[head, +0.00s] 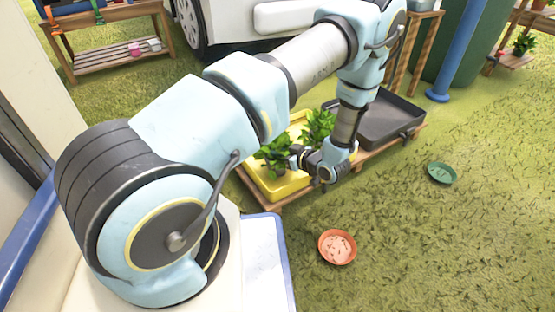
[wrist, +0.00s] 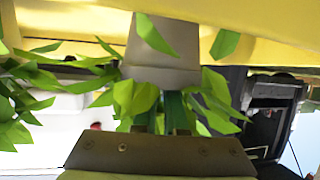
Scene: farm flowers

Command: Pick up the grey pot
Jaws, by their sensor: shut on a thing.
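The grey pot (wrist: 165,45) fills the upper middle of the wrist view, upside down in the picture, with green leaves around its rim. My gripper (wrist: 168,118) reaches up to the rim and is shut on the pot; leaves partly cover its fingers. In the head view my gripper (head: 300,156) is at the leafy plant (head: 274,152) over the front of the yellow tray (head: 262,188). The leaves and gripper hide most of the pot there. I cannot tell whether the pot touches the tray.
Another leafy plant (head: 319,124) stands behind in the yellow tray. A dark grey tray (head: 385,118) adjoins it on the right. An orange dish (head: 337,247) and a green dish (head: 442,173) lie on the grass. Open grass is in front and right.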

